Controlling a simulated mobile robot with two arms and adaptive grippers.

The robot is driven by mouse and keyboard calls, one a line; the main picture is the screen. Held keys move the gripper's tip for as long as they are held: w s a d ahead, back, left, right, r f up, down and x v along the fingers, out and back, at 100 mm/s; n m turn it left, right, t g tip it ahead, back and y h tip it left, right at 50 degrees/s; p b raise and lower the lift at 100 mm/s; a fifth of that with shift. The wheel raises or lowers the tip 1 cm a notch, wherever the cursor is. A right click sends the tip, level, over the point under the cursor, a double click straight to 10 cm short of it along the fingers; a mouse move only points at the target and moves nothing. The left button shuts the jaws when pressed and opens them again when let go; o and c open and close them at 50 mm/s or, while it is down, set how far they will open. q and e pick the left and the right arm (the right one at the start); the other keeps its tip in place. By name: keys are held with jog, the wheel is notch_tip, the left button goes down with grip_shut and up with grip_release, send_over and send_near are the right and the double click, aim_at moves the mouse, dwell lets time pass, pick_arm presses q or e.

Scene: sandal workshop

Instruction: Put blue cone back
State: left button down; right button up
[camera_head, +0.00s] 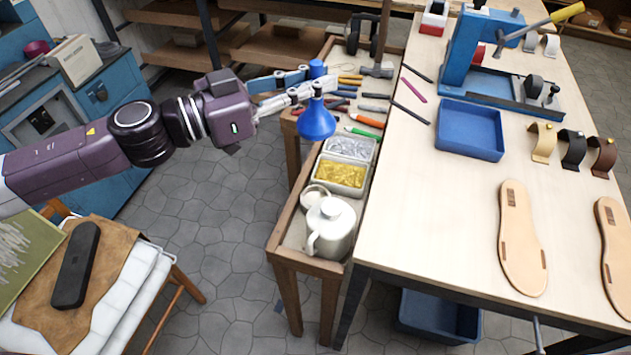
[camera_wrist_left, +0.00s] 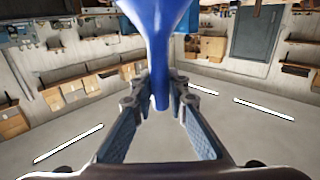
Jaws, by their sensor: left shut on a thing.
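The blue cone (camera_head: 316,122) is in my left gripper (camera_head: 314,85), which is shut on its narrow upper part. Its wide end points down in the head view. The cone hangs over the narrow side bench, and I cannot tell whether it touches anything below. In the left wrist view the cone (camera_wrist_left: 158,35) is between the two fingers, and its thin stem shows between them. The grip hides part of the neck in the head view. A blue cylindrical piece (camera_head: 317,68) shows just above the fingers; I cannot tell if it belongs to the cone. My right gripper is not in view.
The side bench (camera_head: 287,240) holds a silver-filled tray (camera_head: 350,147), a gold-filled tray (camera_head: 340,173), a white jug (camera_head: 331,225), and several tools. The worktable (camera_head: 445,235) at right carries a blue tray (camera_head: 470,128) and sandal soles (camera_head: 523,240). Open floor lies left of the bench.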

pick_arm(q)
notch_tip(320, 180, down, 19)
jog(key=b, duration=0.5)
jog(key=shift+f, duration=0.45)
jog(key=shift+f, duration=0.1)
jog(key=c, duration=1.9)
grip_release()
